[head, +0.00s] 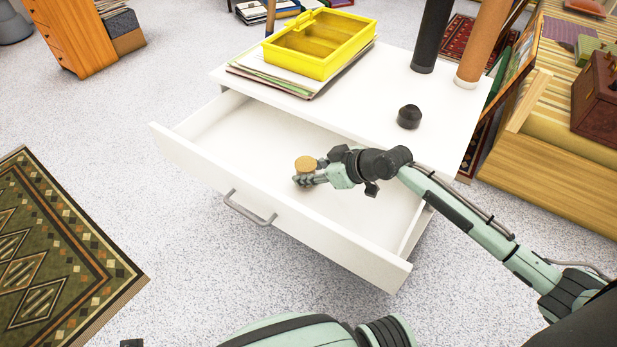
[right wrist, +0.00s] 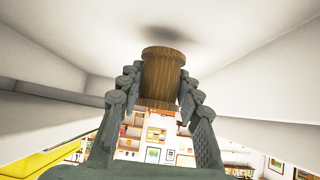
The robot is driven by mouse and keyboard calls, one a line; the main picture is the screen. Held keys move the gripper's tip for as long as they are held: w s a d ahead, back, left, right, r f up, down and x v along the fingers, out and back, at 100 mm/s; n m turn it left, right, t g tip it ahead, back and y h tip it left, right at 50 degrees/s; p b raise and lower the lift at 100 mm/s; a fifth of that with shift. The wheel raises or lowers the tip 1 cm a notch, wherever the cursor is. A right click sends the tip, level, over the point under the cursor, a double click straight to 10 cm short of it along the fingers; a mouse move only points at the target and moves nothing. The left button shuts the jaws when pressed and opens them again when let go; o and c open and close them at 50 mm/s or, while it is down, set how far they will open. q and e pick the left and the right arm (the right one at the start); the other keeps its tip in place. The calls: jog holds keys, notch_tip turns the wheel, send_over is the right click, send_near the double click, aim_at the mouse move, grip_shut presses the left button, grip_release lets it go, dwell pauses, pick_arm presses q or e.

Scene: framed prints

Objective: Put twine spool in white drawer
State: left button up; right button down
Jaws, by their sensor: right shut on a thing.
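The twine spool (head: 306,164), a small tan-brown cylinder, is between the fingers of my right gripper (head: 305,178). In the right wrist view the spool (right wrist: 162,75) sits between the fingertips of the gripper (right wrist: 160,95), with a shadow on the white surface beyond it. The white drawer (head: 262,128) is pulled open from the white cabinet. My right gripper is shut on the spool and appears over the drawer's interior. The exact height above the drawer floor is hard to tell. My left gripper is not clearly visible; only part of my left arm shows at the bottom.
On the cabinet top (head: 375,100) are a yellow tray (head: 320,45) on papers, a small black object (head: 409,117) and two tall tubes, one black (head: 433,35) and one brown (head: 484,40). The drawer handle (head: 250,208) sticks out in front. The rest of the drawer looks empty.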

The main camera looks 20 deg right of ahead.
jog(key=shift+f, duration=1.1)
pick_arm(q)
jog(key=shift+w+r, duration=0.25)
jog(key=shift+r, duration=0.35)
jog(key=shift+s, duration=0.1)
pick_arm(e)
jog(key=c, duration=1)
grip_release()
jog(key=shift+c, duration=0.2)
